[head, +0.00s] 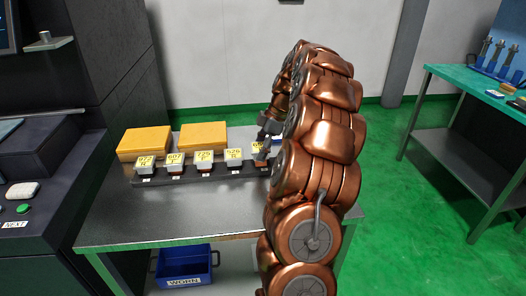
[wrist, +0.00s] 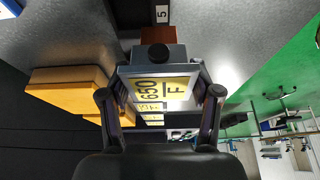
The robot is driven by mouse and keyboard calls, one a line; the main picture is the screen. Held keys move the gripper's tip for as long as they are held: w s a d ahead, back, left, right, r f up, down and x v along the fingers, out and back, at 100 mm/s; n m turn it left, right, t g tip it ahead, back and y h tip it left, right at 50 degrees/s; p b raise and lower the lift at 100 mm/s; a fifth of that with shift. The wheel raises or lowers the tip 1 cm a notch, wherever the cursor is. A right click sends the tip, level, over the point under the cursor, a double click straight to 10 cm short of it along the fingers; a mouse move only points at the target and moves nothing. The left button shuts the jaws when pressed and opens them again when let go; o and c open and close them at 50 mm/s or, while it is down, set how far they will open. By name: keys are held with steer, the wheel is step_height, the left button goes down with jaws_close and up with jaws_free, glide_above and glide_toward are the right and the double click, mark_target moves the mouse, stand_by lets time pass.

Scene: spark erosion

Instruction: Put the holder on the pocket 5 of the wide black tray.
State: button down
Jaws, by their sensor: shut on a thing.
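The holder (wrist: 155,62) is a grey block with a yellow label reading 650 F and a reddish-brown part at its end. My gripper (wrist: 160,93) is shut on it, one finger on each side. In the head view the holder (head: 258,147) is at the right end of the wide black tray (head: 205,176), with my gripper (head: 268,132) at it. The tray's label 5 (wrist: 162,14) lines up with the holder in the wrist view. I cannot tell whether the holder touches the pocket. My arm hides the tray's right end.
Several similar yellow-labelled holders, such as this one (head: 205,153), stand left along the tray. Two yellow blocks (head: 144,141) (head: 197,136) lie behind it. The grey table (head: 170,215) is clear in front. A blue WORN bin (head: 184,266) stands below.

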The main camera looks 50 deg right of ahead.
steer(key=shift+w+d, duration=0.45)
steer(key=shift+d, duration=0.3)
steer(key=shift+w+d, duration=0.45)
steer(key=shift+d, duration=0.25)
steer(key=shift+f+p, duration=0.6)
steer(key=shift+f, duration=1.2)
steer(key=shift+f, duration=0.15)
steer(key=shift+c, duration=1.2)
jaws_free()
steer(key=shift+r, duration=0.25)
steer(key=shift+s+d+r, duration=0.1)
steer(key=shift+d+r, duration=0.05)
steer(key=shift+r, duration=0.1)
steer(key=b+v, duration=0.1)
steer(key=v, duration=1)
steer(key=shift+s, duration=0.15)
